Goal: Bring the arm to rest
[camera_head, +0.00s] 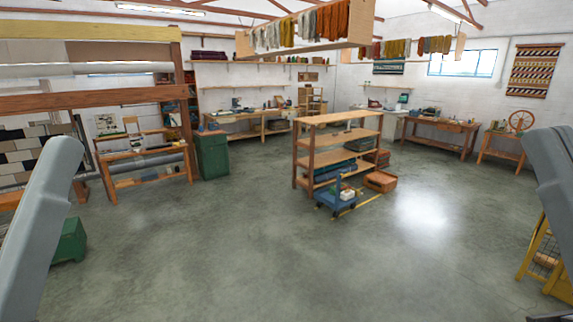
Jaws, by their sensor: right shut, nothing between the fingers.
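My left arm (40,225) shows as a grey link slanting up along the left edge. Its gripper is out of the picture. My right arm (553,180) shows as a grey link at the right edge. Only a small dark sliver of my right gripper (548,317) shows at the bottom right edge; it is shut, with nothing held. No wool is in either arm's visible part.
A wooden shelf unit (340,120) stands mid-room with a blue cart (336,202) before it. A yellow frame (535,260) is close at right. A green bin (70,242) is close at left. Wool skeins (325,22) hang overhead. The concrete floor (230,250) ahead is clear.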

